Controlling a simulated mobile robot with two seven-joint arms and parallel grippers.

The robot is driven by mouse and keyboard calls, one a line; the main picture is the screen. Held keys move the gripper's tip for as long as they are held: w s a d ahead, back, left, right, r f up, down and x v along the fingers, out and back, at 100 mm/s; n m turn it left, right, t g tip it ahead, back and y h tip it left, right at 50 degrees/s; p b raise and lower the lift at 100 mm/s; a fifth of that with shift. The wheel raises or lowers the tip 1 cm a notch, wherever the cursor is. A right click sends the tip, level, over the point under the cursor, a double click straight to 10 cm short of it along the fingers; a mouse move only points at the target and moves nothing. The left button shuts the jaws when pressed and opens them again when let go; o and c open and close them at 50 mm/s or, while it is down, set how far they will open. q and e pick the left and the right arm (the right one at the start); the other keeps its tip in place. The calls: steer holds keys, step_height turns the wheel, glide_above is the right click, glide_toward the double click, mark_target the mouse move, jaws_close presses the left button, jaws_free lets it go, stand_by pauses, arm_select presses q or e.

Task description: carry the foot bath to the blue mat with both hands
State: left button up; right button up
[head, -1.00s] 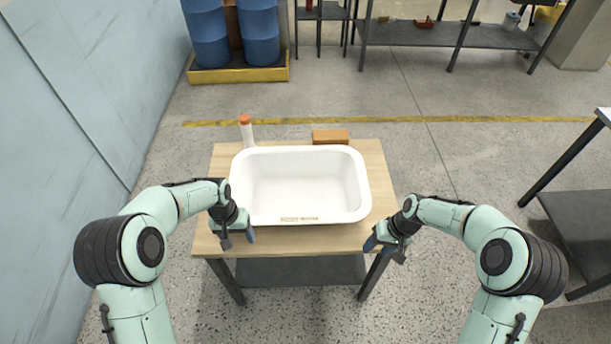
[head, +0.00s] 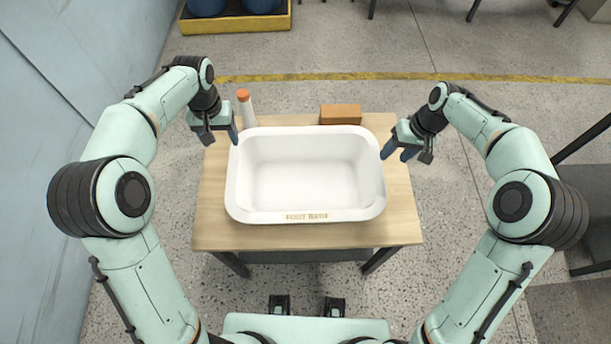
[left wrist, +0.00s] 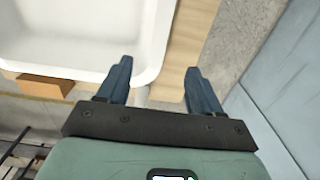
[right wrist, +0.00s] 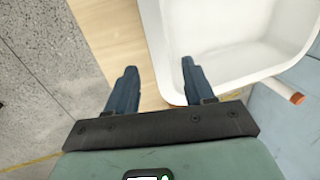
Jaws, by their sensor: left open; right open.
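The foot bath is a white rectangular tub with rounded corners; its front rim (head: 305,216) bears lettering in the head view. It sits on a small wooden table (head: 235,236) and looks empty. My left gripper (head: 224,136) is open beside the tub's far left corner, its fingers apart from the rim. My right gripper (head: 398,153) is open just off the right rim. In the right wrist view the tub (right wrist: 225,40) lies at the right fingertip (right wrist: 158,67). No blue mat is in view.
A white bottle with an orange cap (head: 245,103) stands behind the tub, close to my left gripper. An orange-brown block (head: 340,114) lies behind the tub. A wall (head: 60,90) rises at the left. A dark table (head: 590,200) stands at the right.

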mark_target(234, 167)
arm_select(q)
step_height(234, 167, down, 14)
steer(key=shift+w+r, duration=0.15)
steer(key=shift+r, duration=0.1)
arm_select(e)
steer(key=x, duration=1.3)
steer(key=shift+w+f, duration=0.15)
steer(key=shift+f, duration=0.05)
arm_select(q)
steer(key=c, duration=0.8)
arm_select(e)
steer(key=c, duration=0.8)
arm_select(q)
jaws_close()
arm_select(e)
steer(key=shift+a, duration=0.1)
jaws_close()
arm_select(q)
steer(key=shift+d, duration=0.1)
steer(key=shift+r, duration=0.1)
arm_select(e)
steer(key=shift+r, duration=0.1)
